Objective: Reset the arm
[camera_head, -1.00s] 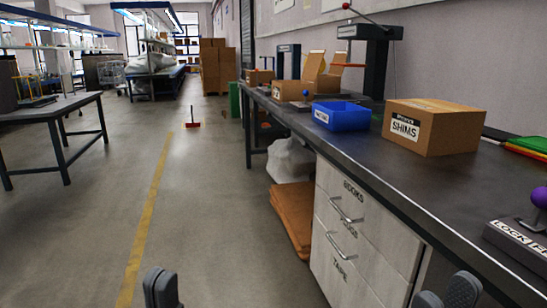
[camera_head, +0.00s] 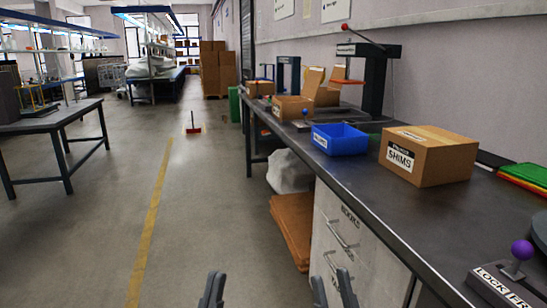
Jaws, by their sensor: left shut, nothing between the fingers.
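My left gripper (camera_head: 212,291) shows at the bottom of the head view, left of centre, over the floor. Its fingers are together with nothing between them. My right gripper (camera_head: 333,289) shows at the bottom, right of centre, in front of the white drawers (camera_head: 340,240). Its two fingers stand apart and it looks empty. Only the finger ends of both grippers are in view; both arms are out of frame. Neither gripper appears to touch anything.
The dark workbench (camera_head: 400,225) runs along the right. On it are a blue bin (camera_head: 340,140), a SHIMS carton (camera_head: 428,156), a purple-knobbed lever fixture (camera_head: 505,283) and a press (camera_head: 376,80). Another table (camera_head: 50,122) stands left.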

